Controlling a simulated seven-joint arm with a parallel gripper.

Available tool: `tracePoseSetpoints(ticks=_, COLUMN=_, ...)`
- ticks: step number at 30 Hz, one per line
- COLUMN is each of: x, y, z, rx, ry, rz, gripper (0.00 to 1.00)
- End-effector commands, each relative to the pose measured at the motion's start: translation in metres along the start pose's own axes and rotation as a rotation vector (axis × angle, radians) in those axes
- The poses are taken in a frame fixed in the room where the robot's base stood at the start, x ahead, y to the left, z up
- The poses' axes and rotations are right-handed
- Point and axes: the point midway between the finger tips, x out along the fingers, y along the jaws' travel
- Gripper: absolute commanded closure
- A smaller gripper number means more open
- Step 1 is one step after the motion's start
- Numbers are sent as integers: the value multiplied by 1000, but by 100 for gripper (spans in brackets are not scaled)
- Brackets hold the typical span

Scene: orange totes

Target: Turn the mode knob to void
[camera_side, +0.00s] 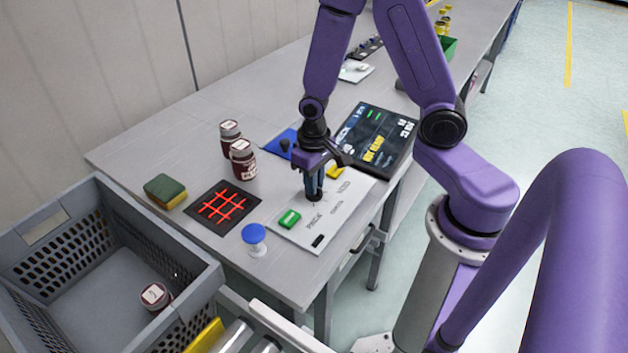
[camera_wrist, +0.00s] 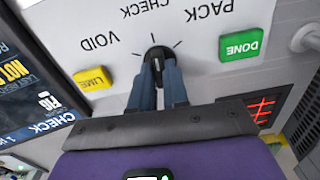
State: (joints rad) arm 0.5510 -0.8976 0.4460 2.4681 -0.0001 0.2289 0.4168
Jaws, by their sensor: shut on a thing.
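The black mode knob (camera_wrist: 156,60) is on a light grey panel (camera_wrist: 80,22) in the wrist view. The words PACK, CHECK and VOID stand around it, upside down in this view. VOID is at its left, CHECK beyond it and PACK at its right. The knob seems to point roughly at CHECK, but the fingers hide part of it. My gripper (camera_wrist: 158,80) is shut on the knob, one finger on each side.
A green DONE button (camera_wrist: 240,46) and a yellow LIME button (camera_wrist: 93,79) flank the knob. A screen (camera_side: 376,138) stands behind the panel. A blue-topped stamp-like thing (camera_side: 254,234), a red-grid mat (camera_side: 222,208), two jars (camera_side: 243,160) and a sponge (camera_side: 165,190) are on the table. A grey crate (camera_side: 188,268) holds another jar.

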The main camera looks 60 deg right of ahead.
Motion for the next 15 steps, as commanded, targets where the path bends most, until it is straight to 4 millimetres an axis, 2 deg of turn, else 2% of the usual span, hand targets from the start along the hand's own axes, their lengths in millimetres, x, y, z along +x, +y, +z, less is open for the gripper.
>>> tracePoseSetpoints(ticks=15, x=-1, y=-1, z=-2, rx=-487, ry=5, rz=-1, gripper=100)
